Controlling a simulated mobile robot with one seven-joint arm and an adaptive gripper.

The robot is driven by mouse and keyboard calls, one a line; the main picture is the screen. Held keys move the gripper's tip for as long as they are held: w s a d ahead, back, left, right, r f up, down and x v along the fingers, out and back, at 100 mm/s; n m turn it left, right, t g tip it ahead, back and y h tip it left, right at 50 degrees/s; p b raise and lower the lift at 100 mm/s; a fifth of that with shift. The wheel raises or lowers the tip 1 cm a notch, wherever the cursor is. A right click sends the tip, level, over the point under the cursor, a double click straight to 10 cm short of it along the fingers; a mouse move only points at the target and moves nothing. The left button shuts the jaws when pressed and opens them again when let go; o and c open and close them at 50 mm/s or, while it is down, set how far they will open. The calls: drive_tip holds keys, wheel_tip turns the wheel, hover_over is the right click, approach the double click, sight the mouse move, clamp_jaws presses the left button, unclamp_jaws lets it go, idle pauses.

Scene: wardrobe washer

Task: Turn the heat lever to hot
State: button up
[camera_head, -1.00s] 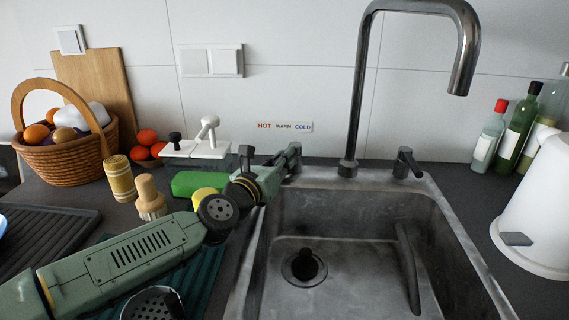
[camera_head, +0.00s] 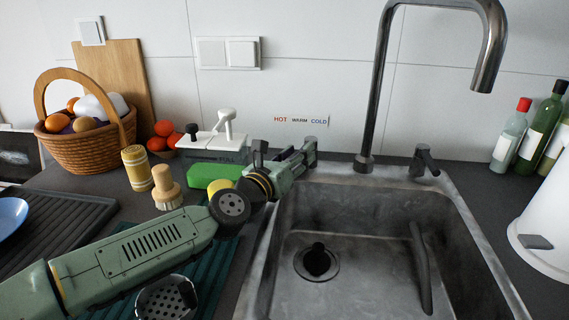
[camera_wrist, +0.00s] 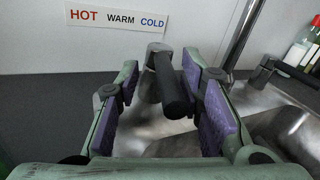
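The heat lever (camera_wrist: 172,86) is a dark cylindrical handle below the HOT WARM COLD label (camera_wrist: 118,18) in the wrist view. It points toward the wrist camera, tilted slightly right. My gripper (camera_wrist: 165,92) is open, with its purple-padded fingers on either side of the lever. The lever is nearer the right finger; I cannot tell whether they touch. In the head view, my gripper (camera_head: 294,158) is at the sink's back left corner, and the lever (camera_head: 311,148) is partly hidden behind it. The label (camera_head: 301,120) is on the wall above.
The tall faucet (camera_head: 375,90) and a second handle (camera_head: 424,160) stand to the right behind the sink (camera_head: 350,255). A green sponge (camera_head: 213,176), a white dispenser unit (camera_head: 215,145) and a wooden brush (camera_head: 165,187) are left of my gripper. The basket (camera_head: 80,150) is farther left.

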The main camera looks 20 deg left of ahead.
drive_tip(key=v, duration=1.1)
